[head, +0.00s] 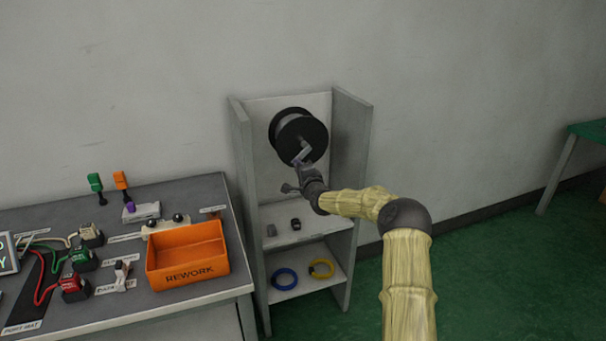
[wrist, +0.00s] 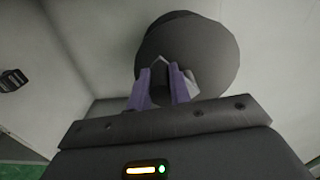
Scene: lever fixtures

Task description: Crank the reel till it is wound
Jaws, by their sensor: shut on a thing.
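The reel (head: 312,128) is a dark-flanged spool with a lighter drum, mounted on the back panel of an upright grey shelf unit. A pale crank arm (head: 304,150) runs down from its middle to my gripper. My gripper (head: 301,162) is shut at the crank's outer end, in front of the reel's lower part; the grip itself is mostly hidden. In the wrist view, the reel (wrist: 205,50) fills the upper middle as a dark disc. My purple fingers (wrist: 160,88) stand in front of it, with a pale piece of the crank between them.
The shelf unit's side walls (head: 350,150) stand close on both sides of the reel. Lower shelves hold small dark items, a blue ring (head: 285,279) and a yellow ring (head: 321,268). A bench at left carries an orange bin (head: 188,258), connectors and levers.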

